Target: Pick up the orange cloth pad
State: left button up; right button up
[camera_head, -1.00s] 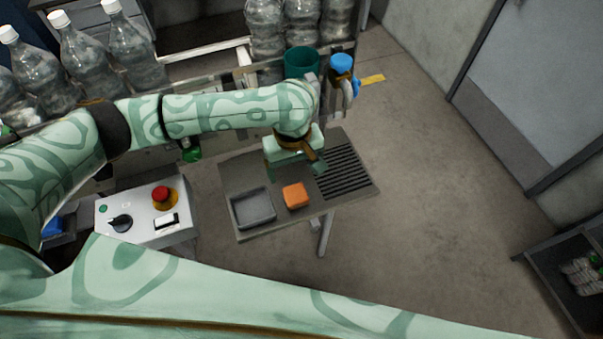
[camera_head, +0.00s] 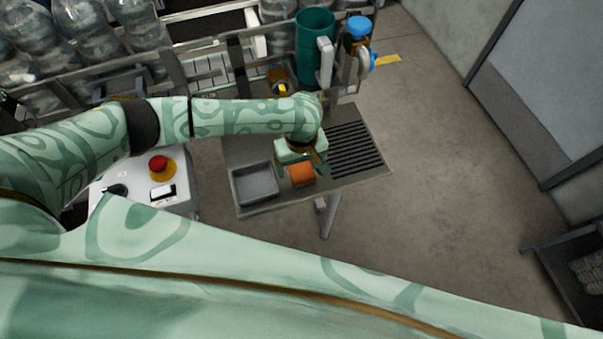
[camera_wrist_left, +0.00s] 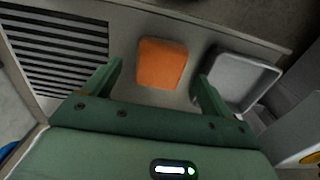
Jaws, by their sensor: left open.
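The orange cloth pad (camera_head: 301,175) lies on the small metal side table (camera_head: 262,207), between a grey tray and a slotted grille. My left gripper (camera_head: 302,166) is just above and behind it in the head view, partly covering its far side. In the left wrist view the pad (camera_wrist_left: 162,63) shows whole, ahead of and between the two green fingers (camera_wrist_left: 158,80). The fingers are spread wide and empty. I cannot tell the exact height of the fingertips above the table. My right gripper is not in view.
The grey tray (camera_head: 254,184) is left of the pad, close to one finger in the wrist view. The slotted grille (camera_head: 354,150) is right of it. A control box with a red button (camera_head: 158,163) stands left. A teal cylinder (camera_head: 315,45) and railing are behind.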

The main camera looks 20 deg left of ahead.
pick_arm(q)
notch_tip(320, 180, down, 2)
jog(key=shift+w+f, duration=0.1)
jog(key=shift+f, duration=0.1)
jog(key=c, duration=1.2)
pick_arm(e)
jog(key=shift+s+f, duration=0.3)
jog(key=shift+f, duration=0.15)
pick_arm(q)
jog(key=shift+o, duration=0.2)
jog(key=shift+r, duration=0.2)
